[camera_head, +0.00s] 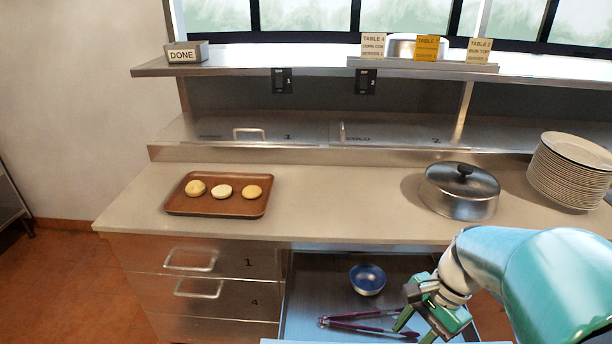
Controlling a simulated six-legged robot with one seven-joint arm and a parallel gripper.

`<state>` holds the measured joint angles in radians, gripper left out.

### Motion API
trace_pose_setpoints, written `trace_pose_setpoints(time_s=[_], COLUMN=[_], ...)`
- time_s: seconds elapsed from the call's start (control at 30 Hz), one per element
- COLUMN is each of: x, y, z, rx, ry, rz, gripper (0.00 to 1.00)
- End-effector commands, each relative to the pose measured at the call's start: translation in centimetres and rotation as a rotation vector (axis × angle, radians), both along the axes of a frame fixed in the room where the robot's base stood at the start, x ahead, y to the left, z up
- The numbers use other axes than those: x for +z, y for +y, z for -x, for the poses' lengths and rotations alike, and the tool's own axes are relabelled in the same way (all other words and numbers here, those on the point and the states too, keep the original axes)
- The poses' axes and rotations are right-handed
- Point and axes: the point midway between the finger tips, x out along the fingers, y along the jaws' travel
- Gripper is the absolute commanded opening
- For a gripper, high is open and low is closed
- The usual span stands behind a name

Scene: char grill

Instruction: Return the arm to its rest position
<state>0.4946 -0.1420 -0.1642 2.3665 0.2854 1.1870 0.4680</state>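My gripper (424,322) is at the lower right, at the end of my teal and white arm. Its green fingers point down over an open drawer (310,283) and look spread apart, with nothing seen between them. A pair of tongs (358,318) with dark red handles lies in the drawer, just left of the fingers. The fingers overlap the tongs' right end in the picture; I cannot tell whether they touch. A blue bowl (368,279) sits in the drawer behind the tongs.
The counter (330,200) holds a brown tray (180,208) with three buns, a lidded metal pan (459,192) and a plate stack (572,170). Closed drawers (200,288) are at left. Shelves with order cards (427,48) and a DONE box (186,53) are behind. The counter's middle is clear.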

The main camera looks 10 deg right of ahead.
Motion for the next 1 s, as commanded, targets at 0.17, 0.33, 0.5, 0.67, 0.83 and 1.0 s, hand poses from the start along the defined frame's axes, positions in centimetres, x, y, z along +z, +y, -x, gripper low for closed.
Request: trace_pose_setpoints(time_s=[0.17, 0.33, 0.5, 0.67, 0.83, 1.0], x=[3.6, 7.1, 10.0, 11.2, 11.3, 11.3], y=[4.3, 8.2, 11.4, 12.6, 12.7, 12.7], z=[-1.4, -1.9, -1.7, -1.5, -1.5, -1.5], rx=[0.395, 0.758, 1.040, 1.154, 1.164, 1.161], ry=[-0.220, -0.430, -0.608, -0.679, -0.683, -0.683], rz=[0.198, 0.386, 0.549, 0.620, 0.626, 0.624], gripper=[0.38, 0.38, 0.38, 0.38, 0.38, 0.38])
